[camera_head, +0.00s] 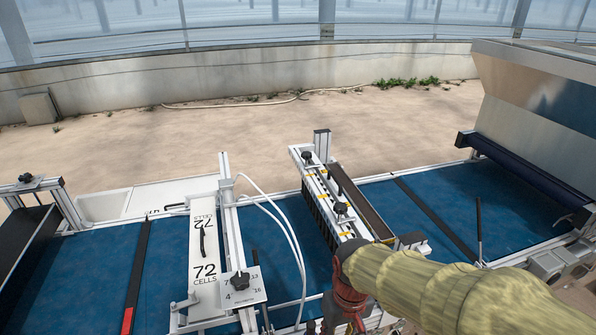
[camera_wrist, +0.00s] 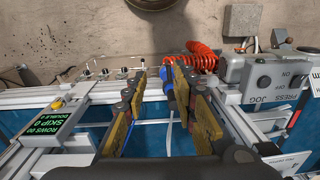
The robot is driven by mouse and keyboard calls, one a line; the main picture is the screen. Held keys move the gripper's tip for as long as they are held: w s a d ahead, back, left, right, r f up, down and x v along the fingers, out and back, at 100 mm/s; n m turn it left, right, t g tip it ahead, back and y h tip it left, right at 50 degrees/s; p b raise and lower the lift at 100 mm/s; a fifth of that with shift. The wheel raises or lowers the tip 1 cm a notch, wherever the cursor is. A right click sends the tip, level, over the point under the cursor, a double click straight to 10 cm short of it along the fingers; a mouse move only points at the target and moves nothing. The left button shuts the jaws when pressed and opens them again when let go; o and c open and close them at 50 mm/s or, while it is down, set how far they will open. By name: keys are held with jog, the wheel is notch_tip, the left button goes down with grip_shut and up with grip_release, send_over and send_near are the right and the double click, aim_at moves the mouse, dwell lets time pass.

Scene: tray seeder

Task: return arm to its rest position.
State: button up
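My arm, in a tan sleeve, reaches in from the lower right in the head view. Its wrist end is over the near rail of the seeder, and the fingers are not clearly visible there. In the wrist view my gripper (camera_wrist: 157,80) is open, its two yellow-padded fingers apart with nothing held between them. It points down over the seeder's near edge. A blue fitting (camera_wrist: 168,88) shows beside the right finger and is partly hidden by it. A red coiled hose (camera_wrist: 205,56) lies just beyond that finger.
The blue conveyor belt (camera_head: 265,240) runs across below. A white "72 cells" plate (camera_head: 203,255) and the seeding bar (camera_head: 325,195) cross it. A metal hopper (camera_head: 535,90) stands at the right. The wrist view shows a grey control box (camera_wrist: 272,75) at the right.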

jog(key=s+d+r+m+t, duration=0.1)
jog(key=s+d+r+t, duration=0.1)
jog(key=d+r, duration=0.3)
jog(key=s+d+r+m+t, duration=0.2)
jog(key=s+d+r+t, duration=0.1)
jog(key=r, duration=0.7)
jog(key=s+d, duration=0.1)
jog(key=s, duration=0.1)
jog(key=shift+s+d+r+t, duration=0.3)
jog(key=shift+d+r, duration=0.05)
jog(key=shift+d, duration=0.05)
